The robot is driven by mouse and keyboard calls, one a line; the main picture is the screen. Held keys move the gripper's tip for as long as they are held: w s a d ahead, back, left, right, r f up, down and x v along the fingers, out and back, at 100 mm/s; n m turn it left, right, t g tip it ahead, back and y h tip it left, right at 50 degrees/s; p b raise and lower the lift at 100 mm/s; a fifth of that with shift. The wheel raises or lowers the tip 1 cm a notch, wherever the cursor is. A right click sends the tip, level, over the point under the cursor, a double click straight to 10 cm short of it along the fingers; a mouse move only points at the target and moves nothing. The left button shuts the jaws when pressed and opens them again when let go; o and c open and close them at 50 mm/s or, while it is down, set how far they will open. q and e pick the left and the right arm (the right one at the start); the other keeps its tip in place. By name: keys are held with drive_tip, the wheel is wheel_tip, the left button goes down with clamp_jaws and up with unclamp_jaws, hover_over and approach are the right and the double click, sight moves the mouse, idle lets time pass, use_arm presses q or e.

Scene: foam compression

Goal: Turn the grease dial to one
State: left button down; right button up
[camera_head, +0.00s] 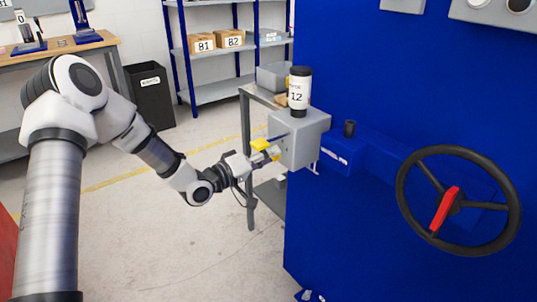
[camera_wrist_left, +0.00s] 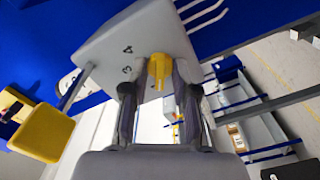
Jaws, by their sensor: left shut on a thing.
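The grease dial is a yellow knob (camera_wrist_left: 158,68) on the face of a light grey box (camera_wrist_left: 135,30). In the wrist view the dial sits between the two fingers of my left gripper (camera_wrist_left: 157,88), which is shut on it. Small marks that look like 4 and 3 show on the box face left of the dial. The dial's pointing direction cannot be read. In the head view my left gripper (camera_head: 268,155) reaches the left face of the grey box (camera_head: 308,135), and the fingers mostly hide the dial. My right gripper is not in view.
A yellow paddle (camera_wrist_left: 42,133) on a rod stands out from the box near the gripper. A jar marked 12 (camera_head: 298,92) stands on the box. A black handwheel with a red grip (camera_head: 458,200) is on the blue machine at right. Open floor lies at left.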

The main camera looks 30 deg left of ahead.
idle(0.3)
use_arm(q)
drive_tip(key=c, duration=1.2)
unclamp_jaws()
drive_tip(key=shift+c, duration=0.2)
drive_tip(key=v, duration=0.7)
drive_tip(key=shift+s, duration=0.25)
drive_tip(key=shift+a+f, duration=0.1)
drive_tip(key=shift+f, duration=0.05)
